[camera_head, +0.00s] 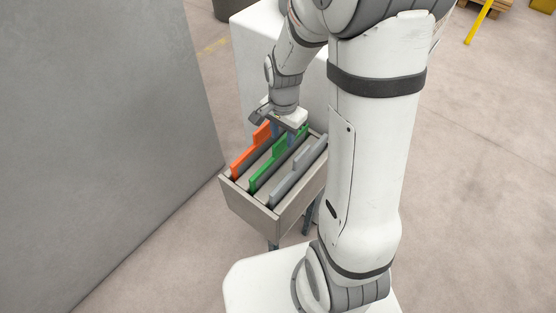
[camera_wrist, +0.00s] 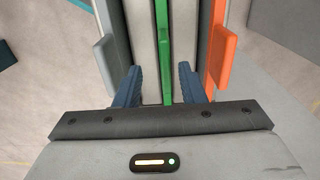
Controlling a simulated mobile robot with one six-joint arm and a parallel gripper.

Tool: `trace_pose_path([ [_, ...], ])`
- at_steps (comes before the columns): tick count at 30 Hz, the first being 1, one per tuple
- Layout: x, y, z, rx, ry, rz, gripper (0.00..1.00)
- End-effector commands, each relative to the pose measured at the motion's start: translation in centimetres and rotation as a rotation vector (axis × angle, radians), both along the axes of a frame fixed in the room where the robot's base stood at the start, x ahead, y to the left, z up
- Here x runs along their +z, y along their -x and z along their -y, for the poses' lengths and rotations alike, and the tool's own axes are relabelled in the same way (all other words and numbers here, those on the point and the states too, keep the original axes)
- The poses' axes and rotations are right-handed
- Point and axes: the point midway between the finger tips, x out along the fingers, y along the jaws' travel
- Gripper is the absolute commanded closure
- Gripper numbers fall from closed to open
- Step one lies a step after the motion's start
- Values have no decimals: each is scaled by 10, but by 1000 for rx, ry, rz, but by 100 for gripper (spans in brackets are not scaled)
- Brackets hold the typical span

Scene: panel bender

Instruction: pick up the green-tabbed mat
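The green-tabbed mat (camera_head: 265,170) stands on edge in the middle of a grey bin, between an orange mat and a grey mat. In the wrist view the green mat (camera_wrist: 162,45) runs up the picture between the fingers of my gripper (camera_wrist: 157,85). The two blue fingers are apart, one on each side of the green tab, with a gap on both sides. In the head view my gripper (camera_head: 285,135) is over the far part of the bin, and its fingertips are partly hidden among the mats.
The orange mat (camera_head: 245,158) is left of the green one, and the grey mat (camera_head: 290,182) is right of it. The bin (camera_head: 262,217) has raised walls and stands on legs. A large grey panel (camera_head: 95,130) rises at the left. A white cabinet (camera_head: 250,55) stands behind.

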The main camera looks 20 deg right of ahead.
Motion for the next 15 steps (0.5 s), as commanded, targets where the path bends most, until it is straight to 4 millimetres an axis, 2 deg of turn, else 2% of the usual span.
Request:
trace_pose_path([
  [15, -54, -5, -1, -9, 0, -7, 64],
])
